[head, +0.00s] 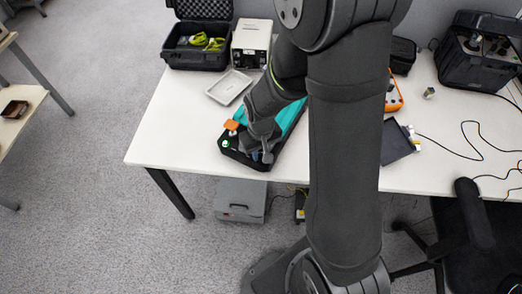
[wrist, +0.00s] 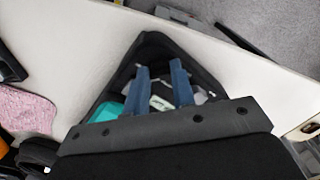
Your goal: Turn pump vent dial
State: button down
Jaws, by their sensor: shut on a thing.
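The pump is a long unit with a teal top (head: 291,118) and a black surround, lying near the table's front edge. In the wrist view its black end (wrist: 152,48) and a bit of teal (wrist: 108,112) show around the fingers. My gripper (head: 267,153) reaches down onto the pump's front end. In the wrist view the two blue-grey fingers (wrist: 160,66) stand a little apart, shut on a small part at that end, which I take for the vent dial. The dial itself is mostly hidden by the fingers, and its angle cannot be read. A pale label (wrist: 160,103) shows between the fingers.
An orange part (head: 231,125) and a white knob (head: 225,143) sit at the pump's left. A grey tray (head: 228,87), a white instrument (head: 251,43) and an open black case (head: 197,60) stand behind. The table's left front is clear.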

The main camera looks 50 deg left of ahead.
aim_at(261, 154)
jog(key=shift+m, duration=0.9)
jog(key=c, duration=1.2)
grip_release()
jog(key=shift+c, duration=0.2)
notch_tip(261, 154, up, 17)
jog(key=shift+r, duration=0.2)
notch_tip(261, 154, down, 18)
jog(key=shift+r, duration=0.25)
